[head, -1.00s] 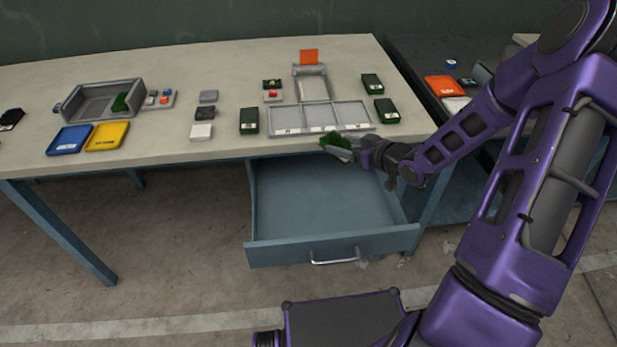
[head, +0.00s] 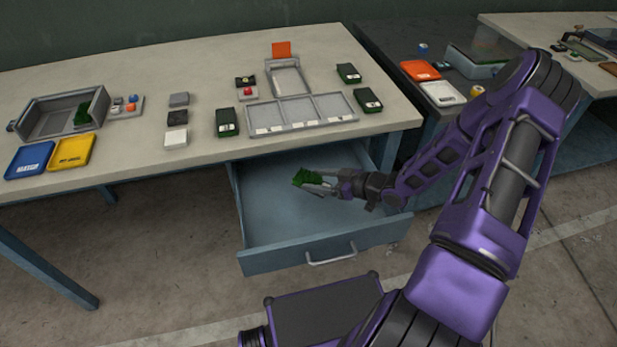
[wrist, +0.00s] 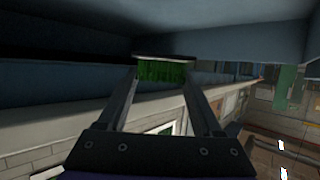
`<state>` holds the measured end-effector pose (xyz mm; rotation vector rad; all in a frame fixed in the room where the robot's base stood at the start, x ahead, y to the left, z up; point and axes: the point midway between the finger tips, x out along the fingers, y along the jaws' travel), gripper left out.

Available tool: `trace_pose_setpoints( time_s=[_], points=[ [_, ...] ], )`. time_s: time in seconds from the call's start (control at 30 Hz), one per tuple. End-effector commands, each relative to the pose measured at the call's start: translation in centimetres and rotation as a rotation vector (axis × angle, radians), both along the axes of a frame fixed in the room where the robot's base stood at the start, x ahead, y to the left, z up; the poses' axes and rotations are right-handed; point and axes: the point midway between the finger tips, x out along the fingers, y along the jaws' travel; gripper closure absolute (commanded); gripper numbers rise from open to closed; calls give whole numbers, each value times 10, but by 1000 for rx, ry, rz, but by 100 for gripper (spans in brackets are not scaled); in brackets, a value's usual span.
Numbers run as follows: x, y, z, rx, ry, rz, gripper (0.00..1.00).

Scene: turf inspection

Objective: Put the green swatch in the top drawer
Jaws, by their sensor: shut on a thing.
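The green swatch (head: 306,177) is a small tuft of green turf. My gripper (head: 311,181) is shut on it and holds it over the open top drawer (head: 270,215), inside the drawer's outline in the head view. I cannot tell whether the swatch touches the drawer floor. In the wrist view the swatch (wrist: 162,72) sits between the two fingertips (wrist: 162,75), close to a blue-grey surface. The drawer is pulled out under the table, with a metal handle (head: 331,256) on its front. It looks empty apart from my gripper and the swatch.
The table (head: 200,75) above carries a three-part tray (head: 299,125), several dark green boxes, and blue (head: 29,159) and yellow (head: 73,152) trays. A grey bin (head: 45,120) at left holds another green piece (head: 83,115). The table's front edge overhangs the drawer's back.

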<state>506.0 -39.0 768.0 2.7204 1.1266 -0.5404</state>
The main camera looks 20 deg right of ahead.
Motion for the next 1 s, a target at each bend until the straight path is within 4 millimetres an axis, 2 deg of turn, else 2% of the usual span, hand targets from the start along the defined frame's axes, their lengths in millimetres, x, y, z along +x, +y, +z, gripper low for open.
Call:
trace_pose_setpoints(
  time_s=[0.03,0.23,0.3,0.4,0.6,0.8,0.9,1.0],
  points=[
    [0,0,-16,4,2,-1,84],
    [-1,0,-59,1,3,-1,84],
    [18,0,-53,-3,-5,2,84],
    [33,0,-53,-4,-3,2,84],
    [50,0,-53,-2,-2,1,84],
    [82,1,-53,-2,-3,2,84],
    [80,0,-63,0,2,-2,84],
    [80,0,-65,-1,0,-1,84]
  ],
)
